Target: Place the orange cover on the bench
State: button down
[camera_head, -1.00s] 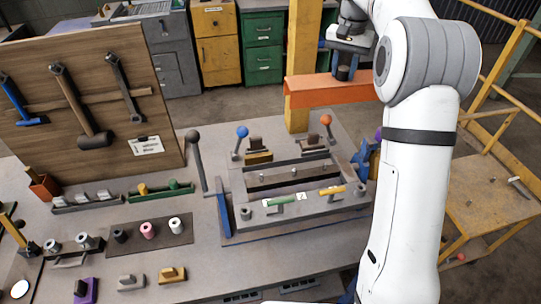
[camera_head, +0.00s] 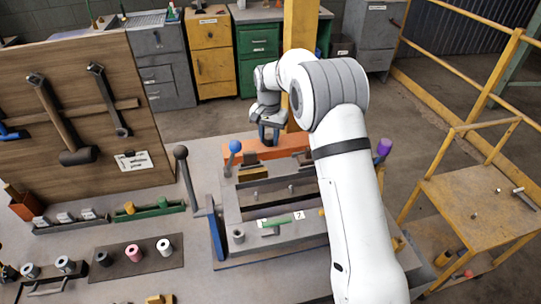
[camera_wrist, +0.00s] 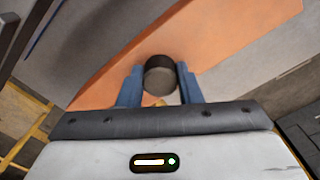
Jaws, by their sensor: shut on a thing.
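The orange cover (camera_head: 290,143) is a flat, long plate seen partly behind my arm, at the far side of the fixture in the head view. In the wrist view the orange cover (camera_wrist: 225,30) spans the picture beneath my fingers. My gripper (camera_head: 268,138) is shut on the dark round knob (camera_wrist: 160,75) of the cover, one blue finger on each side. Whether the cover touches the bench is unclear. The grey bench (camera_head: 200,283) fills the lower left of the head view.
A grey fixture (camera_head: 226,232) with upright levers, one with a blue ball (camera_head: 235,146), stands on the bench. A yellow post (camera_head: 301,25) rises behind the cover. A tool board (camera_head: 110,185) stands left. A yellow cart (camera_head: 480,205) is at the right.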

aim_at(269, 150)
jog(key=shift+f+p, duration=0.4)
jog(key=shift+f, duration=2.75)
jog(key=c, duration=1)
grip_release()
jog(key=shift+r, duration=0.1)
